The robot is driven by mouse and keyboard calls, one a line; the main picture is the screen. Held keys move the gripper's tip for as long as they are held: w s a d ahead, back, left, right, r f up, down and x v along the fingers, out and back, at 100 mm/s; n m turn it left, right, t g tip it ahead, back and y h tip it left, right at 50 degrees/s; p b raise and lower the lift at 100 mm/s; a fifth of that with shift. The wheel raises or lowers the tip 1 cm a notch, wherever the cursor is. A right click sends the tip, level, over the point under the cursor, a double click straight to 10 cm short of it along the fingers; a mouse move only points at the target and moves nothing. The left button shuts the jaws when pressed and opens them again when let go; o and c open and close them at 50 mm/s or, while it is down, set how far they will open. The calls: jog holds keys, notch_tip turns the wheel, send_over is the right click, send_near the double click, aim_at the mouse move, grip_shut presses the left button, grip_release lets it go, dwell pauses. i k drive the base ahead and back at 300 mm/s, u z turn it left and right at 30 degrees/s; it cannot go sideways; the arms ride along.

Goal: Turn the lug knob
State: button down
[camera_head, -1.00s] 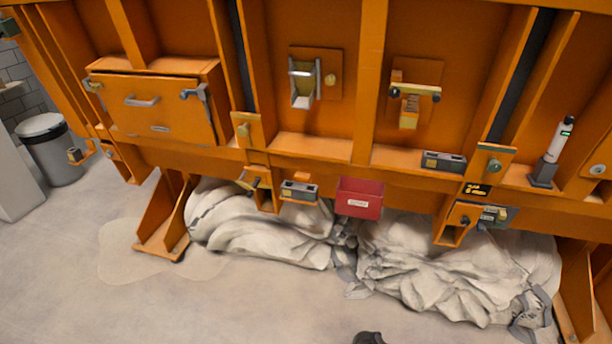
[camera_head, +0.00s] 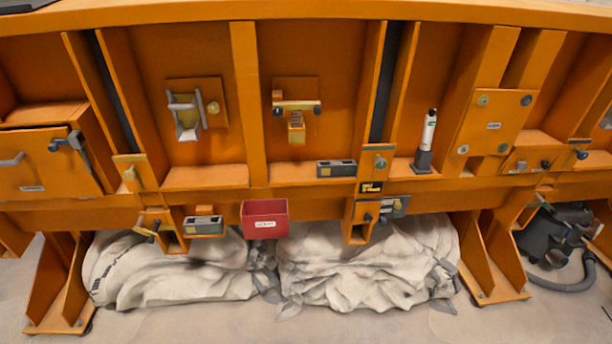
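Several knobs show on the orange sandbed frame (camera_head: 300,180), and I cannot tell for sure which is the lug knob. A greenish knob (camera_head: 381,162) is on a small plate beside the post. A dark knob (camera_head: 369,217) is on the lower bracket, and a lever-like piece (camera_head: 152,229) is on the left lower bracket. A plate at the right (camera_head: 492,124) carries several round knobs, and a dark knob (camera_head: 582,155) sticks out farther right. My gripper is not in view.
A red bin (camera_head: 265,219) hangs at the lower rail. A white and dark cylinder device (camera_head: 426,145) stands on the ledge. Crumpled pale sacks (camera_head: 370,265) lie under the frame between orange legs. A dark machine with a hose (camera_head: 555,235) is at the right. Floor in front is clear.

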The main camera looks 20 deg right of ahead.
aim_at(368, 219)
jog(key=u, duration=0.4)
jog(key=k, duration=1.3)
jog(key=u, duration=0.8)
jog(key=i, duration=1.35)
jog(key=z, duration=0.5)
